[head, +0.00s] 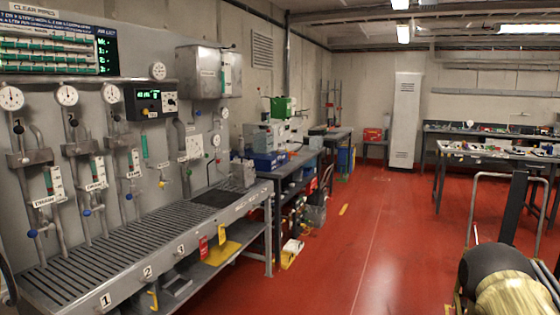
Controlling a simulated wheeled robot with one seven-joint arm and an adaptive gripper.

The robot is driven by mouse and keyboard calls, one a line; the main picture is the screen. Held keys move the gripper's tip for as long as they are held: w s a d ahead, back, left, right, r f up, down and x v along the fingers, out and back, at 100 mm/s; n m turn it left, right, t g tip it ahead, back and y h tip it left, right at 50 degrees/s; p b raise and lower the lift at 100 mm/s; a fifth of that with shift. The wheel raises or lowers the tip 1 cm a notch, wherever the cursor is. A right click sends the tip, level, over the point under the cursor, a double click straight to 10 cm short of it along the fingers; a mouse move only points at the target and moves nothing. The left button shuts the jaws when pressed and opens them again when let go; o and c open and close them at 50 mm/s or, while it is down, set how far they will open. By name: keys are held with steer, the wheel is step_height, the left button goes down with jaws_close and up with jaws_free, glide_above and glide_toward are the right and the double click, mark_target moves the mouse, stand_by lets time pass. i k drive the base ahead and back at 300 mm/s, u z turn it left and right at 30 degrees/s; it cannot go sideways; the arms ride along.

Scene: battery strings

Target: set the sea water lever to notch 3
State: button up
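A long grey wall panel (85,190) with gauges, pipes and valves fills the left side of the head view. Several blue-knobbed handles sit low on its pipes, such as the leftmost blue knob (33,233). A small yellow-ended handle (162,184) and a red-ended handle (188,172) are farther along. The small white labels are too small to read with certainty, so I cannot tell which handle is the sea water lever, nor its notch.
A slatted metal bench (120,240) with plates 1, 2 and 3 runs below the panel. A dark workbench (290,165) stands beyond it. The red floor (375,240) is open in the middle.

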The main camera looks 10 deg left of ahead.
mark_target(205, 155)
steer(key=z, duration=0.5)
steer(key=i, duration=1.8)
steer(key=u, duration=1.1)
steer(key=i, duration=1)
steer(key=u, duration=1.55)
steer(key=i, duration=0.45)
steer(key=u, duration=0.35)
